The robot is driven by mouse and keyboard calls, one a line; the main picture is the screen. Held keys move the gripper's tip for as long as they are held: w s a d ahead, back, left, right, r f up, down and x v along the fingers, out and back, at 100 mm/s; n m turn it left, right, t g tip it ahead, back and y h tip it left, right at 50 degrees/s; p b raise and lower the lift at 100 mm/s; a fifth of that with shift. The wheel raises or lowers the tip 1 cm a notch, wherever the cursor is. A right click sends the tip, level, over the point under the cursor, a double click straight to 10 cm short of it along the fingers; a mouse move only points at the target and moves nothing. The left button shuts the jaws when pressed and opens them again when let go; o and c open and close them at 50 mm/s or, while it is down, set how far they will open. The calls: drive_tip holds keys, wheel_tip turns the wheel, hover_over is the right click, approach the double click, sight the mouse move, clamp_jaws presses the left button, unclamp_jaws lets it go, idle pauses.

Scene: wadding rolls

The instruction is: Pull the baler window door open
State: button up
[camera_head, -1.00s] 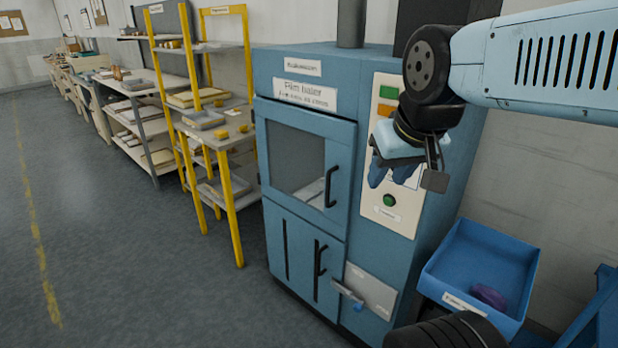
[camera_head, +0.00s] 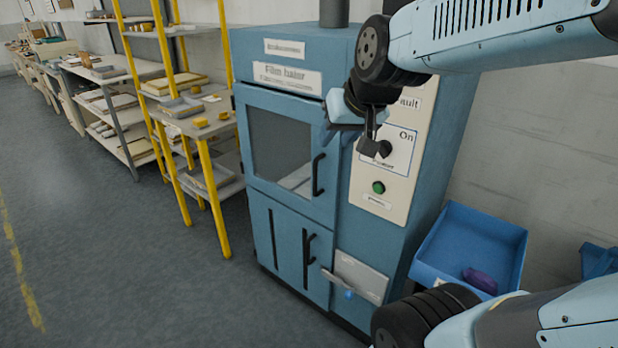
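The blue film baler (camera_head: 405,235) stands in the middle of the view. Its window door (camera_head: 243,133), a blue frame around a dark pane (camera_head: 278,145), looks closed. The door's black vertical handle (camera_head: 318,175) is on its right side. My gripper (camera_head: 368,135) hangs in front of the control panel, up and to the right of the handle in the picture. It looks apart from the handle. Its fingers are dark and small here, so their opening is unclear. My gripper and wrist hide the upper part of the panel.
A green button (camera_head: 378,187) sits on the panel. Lower doors (camera_head: 290,245) and a metal latch plate (camera_head: 358,277) are below the window. A blue bin (camera_head: 470,240) with a purple item (camera_head: 480,279) stands right. A yellow-posted shelf (camera_head: 212,190) stands left; the floor (camera_head: 130,270) in front is clear.

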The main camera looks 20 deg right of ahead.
drive_tip(key=w+a+f+m+t+h, duration=0.15)
drive_tip(key=w+a+f+m, duration=0.35)
drive_tip(key=w, duration=0.6)
drive_tip(key=w+a+f+t, duration=0.3)
drive_tip(key=w+f, duration=0.4)
drive_tip(key=w, duration=0.4)
drive_tip(key=m+t+h, duration=0.2)
drive_tip(key=m+h, duration=0.1)
drive_tip(key=h, duration=0.9)
approach(314, 181)
drive_tip(key=shift+g, duration=0.25)
drive_tip(key=x, duration=1)
drive_tip(key=shift+w+d+r, duration=0.25)
drive_tip(key=shift+w, duration=0.1)
clamp_jaws()
